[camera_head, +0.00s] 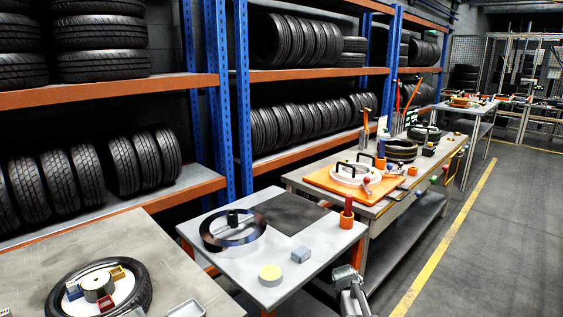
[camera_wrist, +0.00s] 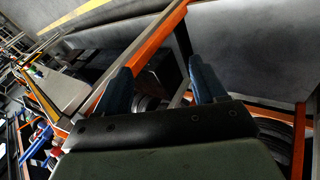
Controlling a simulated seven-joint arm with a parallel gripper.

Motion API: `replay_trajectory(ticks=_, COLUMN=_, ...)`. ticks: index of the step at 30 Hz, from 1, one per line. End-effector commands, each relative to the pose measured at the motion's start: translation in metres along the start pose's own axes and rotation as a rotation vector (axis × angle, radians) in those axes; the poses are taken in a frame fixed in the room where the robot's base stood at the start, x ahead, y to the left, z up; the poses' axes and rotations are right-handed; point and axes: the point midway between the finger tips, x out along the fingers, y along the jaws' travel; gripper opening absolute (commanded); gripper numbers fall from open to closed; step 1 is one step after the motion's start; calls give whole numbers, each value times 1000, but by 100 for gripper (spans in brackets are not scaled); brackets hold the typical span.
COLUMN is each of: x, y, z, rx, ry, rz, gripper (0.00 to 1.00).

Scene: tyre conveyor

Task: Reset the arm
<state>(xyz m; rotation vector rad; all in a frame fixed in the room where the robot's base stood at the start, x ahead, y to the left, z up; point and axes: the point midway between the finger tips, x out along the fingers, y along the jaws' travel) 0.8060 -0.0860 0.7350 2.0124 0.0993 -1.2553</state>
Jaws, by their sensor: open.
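My gripper (camera_wrist: 160,68) shows in the wrist view with its two blue fingers wide apart. Nothing is between the fingers, and they touch nothing that I can see. Behind them are an orange frame edge (camera_wrist: 150,48) and dark grey surfaces, seen at a tilt. In the head view, a grey jointed part at the bottom edge, right of the middle table, looks like part of my arm; the gripper cannot be made out there.
A tyre (camera_head: 143,292) lies on the left table. Tyre racks (camera_head: 200,80) stand behind. Floor (camera_head: 500,240) at right is clear.

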Motion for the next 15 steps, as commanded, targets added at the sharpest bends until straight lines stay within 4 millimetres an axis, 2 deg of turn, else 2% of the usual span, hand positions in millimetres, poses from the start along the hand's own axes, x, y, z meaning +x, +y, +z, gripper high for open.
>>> replay_trajectory(ticks=1, x=7, y=-22, z=17, rx=13, ry=-26, rz=-33, gripper=70)
replay_trajectory(ticks=6, x=27, y=-84, z=64, rx=70, ry=-112, rz=-134, gripper=70)
replay_trajectory(ticks=15, x=42, y=-190, z=150, rx=167, ry=-280, rz=-294, gripper=70)
